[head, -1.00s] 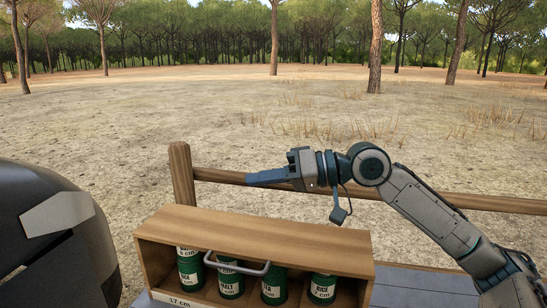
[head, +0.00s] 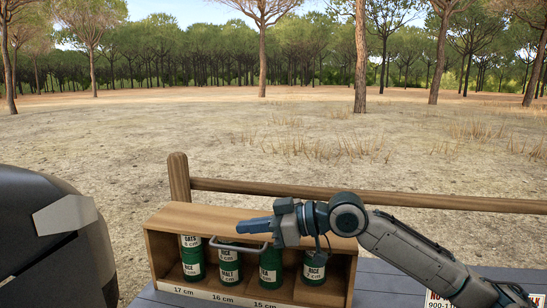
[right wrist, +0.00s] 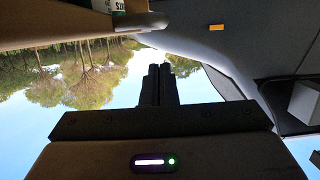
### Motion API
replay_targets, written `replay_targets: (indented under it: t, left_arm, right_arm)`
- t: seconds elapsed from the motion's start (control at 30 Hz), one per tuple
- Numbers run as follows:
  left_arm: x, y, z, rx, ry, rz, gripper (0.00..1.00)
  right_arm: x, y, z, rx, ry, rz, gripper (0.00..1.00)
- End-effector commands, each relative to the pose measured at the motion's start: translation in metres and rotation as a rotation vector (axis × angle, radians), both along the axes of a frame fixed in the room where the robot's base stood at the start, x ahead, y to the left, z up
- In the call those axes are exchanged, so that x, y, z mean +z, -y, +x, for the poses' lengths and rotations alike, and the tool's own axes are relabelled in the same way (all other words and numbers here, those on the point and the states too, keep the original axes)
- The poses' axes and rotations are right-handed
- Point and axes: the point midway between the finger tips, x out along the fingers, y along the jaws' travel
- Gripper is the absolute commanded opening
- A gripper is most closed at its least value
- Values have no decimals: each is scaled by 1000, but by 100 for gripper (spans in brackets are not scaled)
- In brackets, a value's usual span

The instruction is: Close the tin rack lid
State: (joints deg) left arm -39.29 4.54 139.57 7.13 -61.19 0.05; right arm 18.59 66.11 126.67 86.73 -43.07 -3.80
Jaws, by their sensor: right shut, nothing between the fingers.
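The tin rack (head: 162,262) is a wooden box with an open front, showing several green tins (head: 270,266) inside. A grey bar handle (head: 222,245) runs across the upper front, below the wooden top board (head: 205,217). I cannot tell the lid's exact angle. My right gripper (head: 241,225) is shut and empty, pointing left just above the handle by the board's front edge. I cannot tell whether it touches. The right wrist view shows its closed fingers (right wrist: 158,84) with the handle (right wrist: 142,22) beyond them, upper left. My left gripper is not in view.
Size labels (head: 223,299) run along the rack's front. A grey slatted surface (head: 385,285) extends right of the rack, with a sign (head: 440,300) at the lower right. A wooden rail fence (head: 400,198) stands behind. Open ground lies beyond.

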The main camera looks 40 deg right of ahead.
Motion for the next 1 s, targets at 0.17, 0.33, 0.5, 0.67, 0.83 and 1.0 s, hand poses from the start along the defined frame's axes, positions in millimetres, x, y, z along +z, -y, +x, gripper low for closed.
replay_targets:
  t: [0.17, 0.33, 0.5, 0.67, 0.83, 1.0]
  left_arm:
    - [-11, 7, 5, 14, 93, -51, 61]
    - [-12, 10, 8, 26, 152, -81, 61]
    - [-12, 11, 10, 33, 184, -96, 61]
    - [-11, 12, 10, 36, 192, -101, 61]
    - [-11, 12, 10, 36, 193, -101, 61]
    - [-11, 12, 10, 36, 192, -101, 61]
  right_arm:
    - [-22, -3, -3, 1, 70, -81, 0]
    - [-31, -4, -3, 0, 117, -131, 0]
    - [-36, -4, -3, 1, 139, -156, 0]
    - [-37, -4, -4, 0, 146, -164, 0]
    - [-37, -4, -3, 0, 145, -165, 0]
    - [-37, -4, -3, 1, 144, -164, 0]
